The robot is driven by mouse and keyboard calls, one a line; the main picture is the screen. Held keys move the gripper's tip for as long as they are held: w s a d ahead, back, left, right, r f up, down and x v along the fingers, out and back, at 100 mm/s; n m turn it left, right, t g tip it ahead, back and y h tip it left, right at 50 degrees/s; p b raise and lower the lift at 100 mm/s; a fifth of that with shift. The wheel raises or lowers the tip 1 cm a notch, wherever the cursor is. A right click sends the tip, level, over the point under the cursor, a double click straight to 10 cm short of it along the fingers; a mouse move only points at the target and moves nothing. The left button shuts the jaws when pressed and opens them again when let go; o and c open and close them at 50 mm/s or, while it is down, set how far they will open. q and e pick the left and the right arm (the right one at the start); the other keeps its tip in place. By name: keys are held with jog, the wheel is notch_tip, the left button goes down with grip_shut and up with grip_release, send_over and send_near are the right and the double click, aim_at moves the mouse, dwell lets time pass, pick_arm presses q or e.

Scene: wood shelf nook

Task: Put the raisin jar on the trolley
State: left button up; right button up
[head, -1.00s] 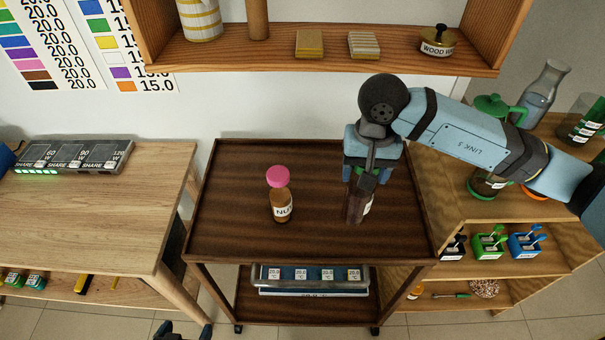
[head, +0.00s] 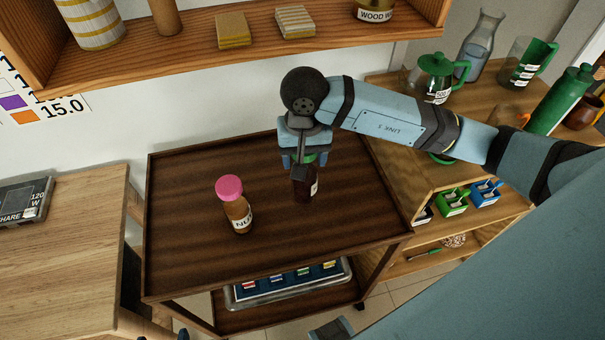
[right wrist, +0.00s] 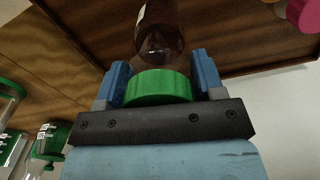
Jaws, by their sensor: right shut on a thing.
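My right gripper (head: 304,160) is shut on a jar with a green lid and dark contents (head: 304,188), which I take to be the raisin jar; its label is mostly turned away. The jar is upright over the right half of the dark brown trolley top (head: 185,255); I cannot tell whether its base touches. In the right wrist view, the green lid (right wrist: 158,87) sits between both fingers. A pink-lidded jar labelled NU (head: 237,208) stands on the trolley to the left. Only dark tips, perhaps my left gripper (head: 165,337), show at the bottom edge.
A wall shelf (head: 240,55) hangs above the trolley's back. A light wood table (head: 60,260) is at left. A wooden shelf unit at right carries a green-lidded pot (head: 437,75), a glass carafe (head: 483,45) and a green bottle (head: 560,100). The trolley's front left is clear.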

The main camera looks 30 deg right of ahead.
jog(key=shift+f, duration=3.55)
jog(key=shift+f, duration=0.15)
jog(key=o, duration=1.4)
